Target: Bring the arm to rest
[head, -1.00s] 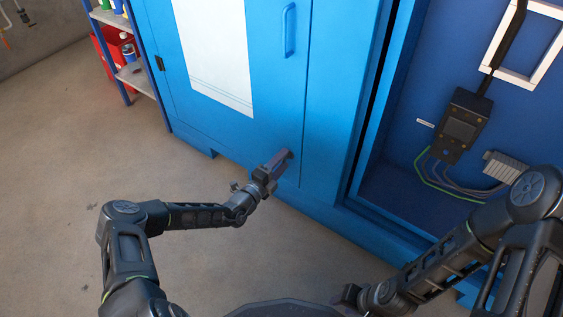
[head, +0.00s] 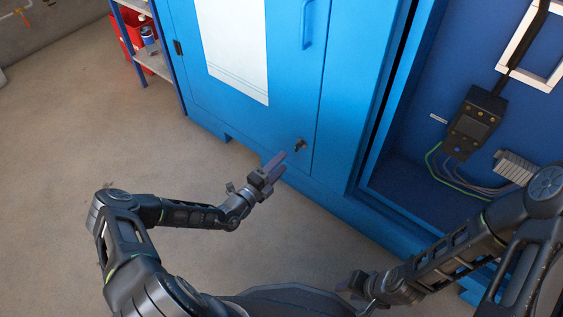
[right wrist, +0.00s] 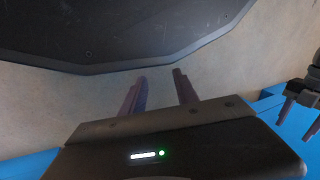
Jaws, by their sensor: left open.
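My left gripper (head: 276,168) is open and empty in the head view, in front of the lower part of a blue cabinet door (head: 262,128). A small dark fitting (head: 300,145) sticks out of that door just beyond the fingertips, with a small gap between them. My right gripper (head: 350,284) is low in the head view, close to my body. In the right wrist view its two fingers (right wrist: 160,90) stand apart with nothing between them. My left gripper also shows at the right edge of the right wrist view (right wrist: 300,110).
To the right is an open blue bay with a dark control box (head: 475,123), cables and a white frame (head: 530,45). A shelf (head: 153,62) with a red bin (head: 128,35) stands at the back left. The floor (head: 60,145) on the left is clear.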

